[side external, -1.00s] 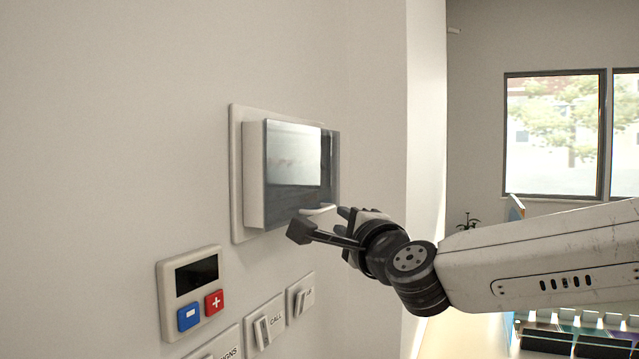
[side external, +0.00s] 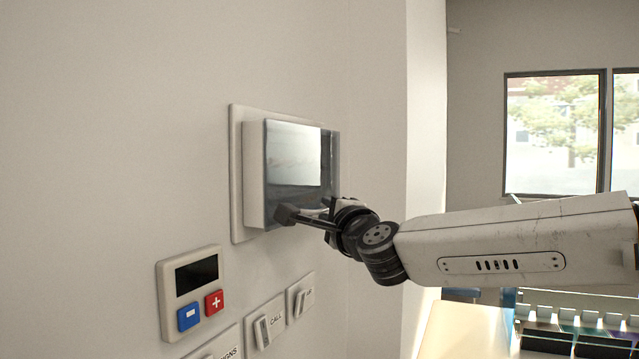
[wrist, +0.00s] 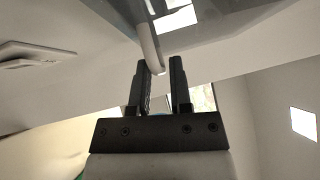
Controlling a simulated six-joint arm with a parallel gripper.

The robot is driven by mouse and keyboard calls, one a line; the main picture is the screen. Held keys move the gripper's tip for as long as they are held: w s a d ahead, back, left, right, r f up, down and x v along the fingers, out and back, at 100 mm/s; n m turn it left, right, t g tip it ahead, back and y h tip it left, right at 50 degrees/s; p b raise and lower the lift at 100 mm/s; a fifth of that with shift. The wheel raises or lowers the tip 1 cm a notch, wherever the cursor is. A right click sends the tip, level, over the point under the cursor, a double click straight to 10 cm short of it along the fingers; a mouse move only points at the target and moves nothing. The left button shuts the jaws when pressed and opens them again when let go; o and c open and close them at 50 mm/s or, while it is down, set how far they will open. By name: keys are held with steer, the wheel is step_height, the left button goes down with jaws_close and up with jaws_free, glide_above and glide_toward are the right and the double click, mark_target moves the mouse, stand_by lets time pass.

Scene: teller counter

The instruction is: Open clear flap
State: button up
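The clear flap (side external: 292,155) is a grey see-through cover over a white wall-mounted box (side external: 253,180). It looks shut, and its front is glossy with a bright reflection. A pale curved handle (wrist: 150,48) hangs at the flap's lower edge in the wrist view. In the side view it is largely hidden by my gripper (side external: 310,211). My gripper, also seen in the wrist view (wrist: 161,66), is open at the flap's bottom edge. The handle's end lies at the opening between the fingertips, close to the left finger; I cannot tell whether they touch.
Below the box on the wall are a keypad (side external: 191,290) with a dark screen and blue and red buttons, and several white switches, one marked CALL (side external: 268,324). A wall corner stands behind my gripper. The space in front of the wall is free.

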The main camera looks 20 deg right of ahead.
steer(key=shift+w+r, duration=0.1)
steer(key=shift+w, duration=0.5)
jaws_close()
stand_by(1.2)
